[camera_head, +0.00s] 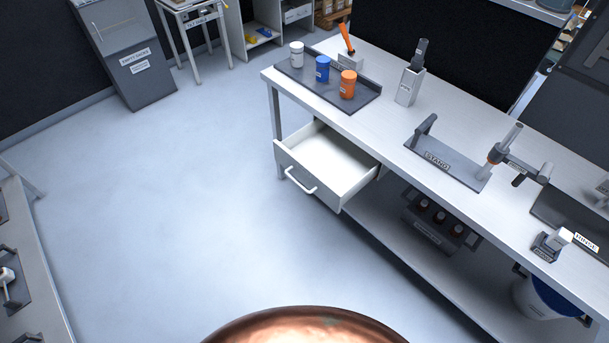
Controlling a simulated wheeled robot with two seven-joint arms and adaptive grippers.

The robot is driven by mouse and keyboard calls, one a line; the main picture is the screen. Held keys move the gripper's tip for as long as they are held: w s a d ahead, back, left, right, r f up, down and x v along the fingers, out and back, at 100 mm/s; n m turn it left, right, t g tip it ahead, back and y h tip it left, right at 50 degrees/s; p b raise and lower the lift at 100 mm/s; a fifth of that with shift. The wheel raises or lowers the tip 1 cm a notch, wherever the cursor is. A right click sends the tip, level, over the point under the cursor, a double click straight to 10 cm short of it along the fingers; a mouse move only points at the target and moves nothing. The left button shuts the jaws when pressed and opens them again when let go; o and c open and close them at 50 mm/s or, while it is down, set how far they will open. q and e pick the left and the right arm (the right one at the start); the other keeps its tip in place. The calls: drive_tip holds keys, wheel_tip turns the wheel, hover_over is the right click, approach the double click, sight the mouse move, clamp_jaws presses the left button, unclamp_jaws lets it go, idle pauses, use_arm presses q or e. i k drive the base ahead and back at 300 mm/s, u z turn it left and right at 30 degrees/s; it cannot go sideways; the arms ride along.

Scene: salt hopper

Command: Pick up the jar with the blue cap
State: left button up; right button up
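The jar with the blue cap (322,69) stands upright on a dark tray (365,97) at the far left end of the workbench. It is between a white jar (296,54) on its left and an orange jar (347,85) on its right. All three have small labels. Neither of my grippers shows in the head view, so I cannot tell their state.
The workbench (392,118) has an open, empty-looking drawer (332,163) jutting out below the tray. An orange-handled tool (346,40) stands behind the jars, and a grey holder (409,85) to their right. A stand (447,165) sits farther right. The floor (170,190) is clear.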

sight(322, 62)
drive_tip(key=u, duration=0.75)
drive_tip(key=i, duration=1.2)
drive_tip(key=u, duration=0.45)
drive_tip(key=i, duration=0.9)
drive_tip(key=z, duration=0.45)
